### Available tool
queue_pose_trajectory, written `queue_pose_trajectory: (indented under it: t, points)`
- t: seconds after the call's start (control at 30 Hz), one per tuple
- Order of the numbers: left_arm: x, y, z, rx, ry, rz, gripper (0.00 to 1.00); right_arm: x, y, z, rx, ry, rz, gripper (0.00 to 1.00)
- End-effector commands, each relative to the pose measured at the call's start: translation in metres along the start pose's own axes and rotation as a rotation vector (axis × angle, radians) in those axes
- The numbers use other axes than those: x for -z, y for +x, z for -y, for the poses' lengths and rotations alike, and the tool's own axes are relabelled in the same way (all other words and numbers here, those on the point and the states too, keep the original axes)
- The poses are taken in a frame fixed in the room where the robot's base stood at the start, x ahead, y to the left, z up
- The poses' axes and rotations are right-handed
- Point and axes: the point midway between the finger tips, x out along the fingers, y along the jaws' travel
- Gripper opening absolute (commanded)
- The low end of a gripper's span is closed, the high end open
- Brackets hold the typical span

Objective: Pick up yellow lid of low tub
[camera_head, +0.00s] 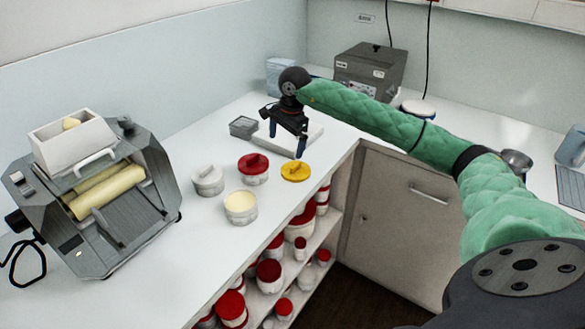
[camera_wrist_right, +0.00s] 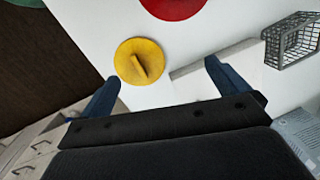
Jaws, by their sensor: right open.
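The yellow lid (camera_head: 296,171) is a round disc with a raised bar handle. It lies flat on the white counter near its front edge. It also shows in the right wrist view (camera_wrist_right: 133,66), handle up, beyond and between my fingertips. The low open tub (camera_head: 240,205) with pale cream contents stands left of and nearer than the lid. My right gripper (camera_head: 286,145) is open and empty, pointing down behind the lid and apart from it; its blue fingers also show in the right wrist view (camera_wrist_right: 160,75). My left gripper is not in view.
A red-lidded tub (camera_head: 253,168) and a white-lidded tub (camera_head: 208,179) stand near the lid. The mill (camera_head: 95,195) stands left. Shelves below the counter hold several red-lidded tubs.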

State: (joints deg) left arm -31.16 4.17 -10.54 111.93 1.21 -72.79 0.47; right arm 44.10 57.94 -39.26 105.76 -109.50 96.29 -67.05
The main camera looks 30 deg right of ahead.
Motion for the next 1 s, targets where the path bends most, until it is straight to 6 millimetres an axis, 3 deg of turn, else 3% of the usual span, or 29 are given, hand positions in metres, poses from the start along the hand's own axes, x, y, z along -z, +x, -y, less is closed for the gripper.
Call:
queue_pose_trajectory:
  t: [0.17,0.47,0.6,0.83,1.0]
  points:
    - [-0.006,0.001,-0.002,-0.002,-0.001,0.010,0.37,0.011,-0.002,-0.024,-0.133,-0.122,-0.052,1.00]
    - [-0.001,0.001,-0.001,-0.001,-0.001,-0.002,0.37,0.012,0.005,-0.026,-0.140,-0.186,-0.046,1.00]
    - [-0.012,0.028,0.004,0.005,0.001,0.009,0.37,0.013,0.017,-0.028,-0.140,-0.184,-0.046,1.00]
    - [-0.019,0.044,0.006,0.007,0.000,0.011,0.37,0.013,0.027,-0.030,-0.139,-0.183,-0.045,1.00]
    - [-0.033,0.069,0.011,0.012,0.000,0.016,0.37,0.014,0.036,-0.032,-0.139,-0.183,-0.045,1.00]
